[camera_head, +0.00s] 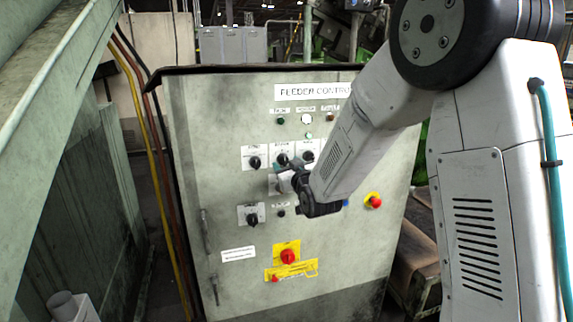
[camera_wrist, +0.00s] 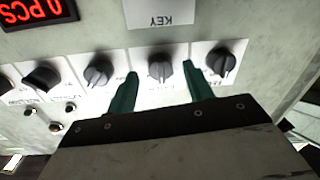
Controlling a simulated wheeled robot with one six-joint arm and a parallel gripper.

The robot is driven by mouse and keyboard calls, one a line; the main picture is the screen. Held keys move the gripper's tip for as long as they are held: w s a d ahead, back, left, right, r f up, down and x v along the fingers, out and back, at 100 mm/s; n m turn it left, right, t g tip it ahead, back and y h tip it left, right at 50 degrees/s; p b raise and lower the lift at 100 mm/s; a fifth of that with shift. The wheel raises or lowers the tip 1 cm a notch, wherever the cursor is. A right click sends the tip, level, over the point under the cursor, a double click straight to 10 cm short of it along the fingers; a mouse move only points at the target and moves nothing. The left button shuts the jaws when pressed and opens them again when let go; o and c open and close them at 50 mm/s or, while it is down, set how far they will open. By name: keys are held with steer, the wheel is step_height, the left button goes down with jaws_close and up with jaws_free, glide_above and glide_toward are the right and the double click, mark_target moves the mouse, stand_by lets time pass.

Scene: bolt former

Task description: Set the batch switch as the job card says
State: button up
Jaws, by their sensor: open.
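The grey feeder control cabinet (camera_head: 225,120) fills the middle of the head view, with several black rotary switches on white plates. My gripper (camera_head: 280,172) is at the middle rows, hiding part of them. In the wrist view, which is upside down, my green fingers (camera_wrist: 160,70) are open on either side of a black switch (camera_wrist: 161,66). Contact with it cannot be told. Other switches flank it, one to the left (camera_wrist: 99,70) and one to the right (camera_wrist: 220,62). The small switch labels are unreadable, so I cannot tell which is the batch switch. No job card is readable.
A red display reading 0 PCS (camera_wrist: 38,12) and a KEY plate (camera_wrist: 163,14) show in the wrist view. A red emergency button (camera_head: 374,201) and a red switch on a yellow plate (camera_head: 288,256) are on the cabinet. Hoses (camera_head: 150,150) run down its left side.

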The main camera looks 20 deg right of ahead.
steer(key=shift+w, duration=0.75)
steer(key=c, duration=1)
steer(key=shift+m, duration=0.4)
steer(key=m, duration=0.4)
steer(key=shift+a, duration=0.1)
steer(key=shift+m+t, duration=0.3)
steer(key=shift+m, duration=1.8)
